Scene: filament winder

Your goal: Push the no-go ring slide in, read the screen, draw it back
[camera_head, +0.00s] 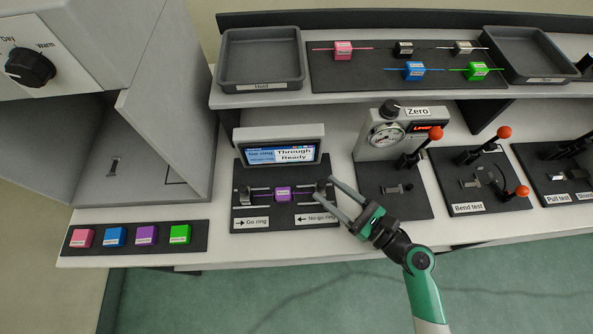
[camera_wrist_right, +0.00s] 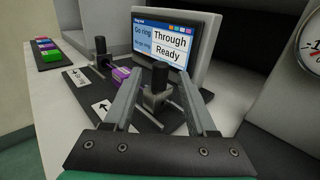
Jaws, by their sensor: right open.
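The ring gauge station (camera_head: 240,215) has a go ring slide (camera_head: 246,192) at left and a no-go ring slide (camera_head: 321,188) at right, each with a dark upright knob. A purple specimen block (camera_head: 283,194) sits between them; it also shows in the right wrist view (camera_wrist_right: 121,73). The screen (camera_head: 281,153) reads "Go ring Through" and, below, "Ready" for the no-go ring. My right gripper (camera_head: 330,196) is open around the no-go knob, which stands between its fingers in the right wrist view (camera_wrist_right: 160,76). Contact cannot be told. My left gripper is out of view.
The bend test station (camera_head: 467,208) is further right. A strip of coloured blocks (camera_head: 138,250) lies at front left. A shelf with trays (camera_head: 262,87) runs behind.

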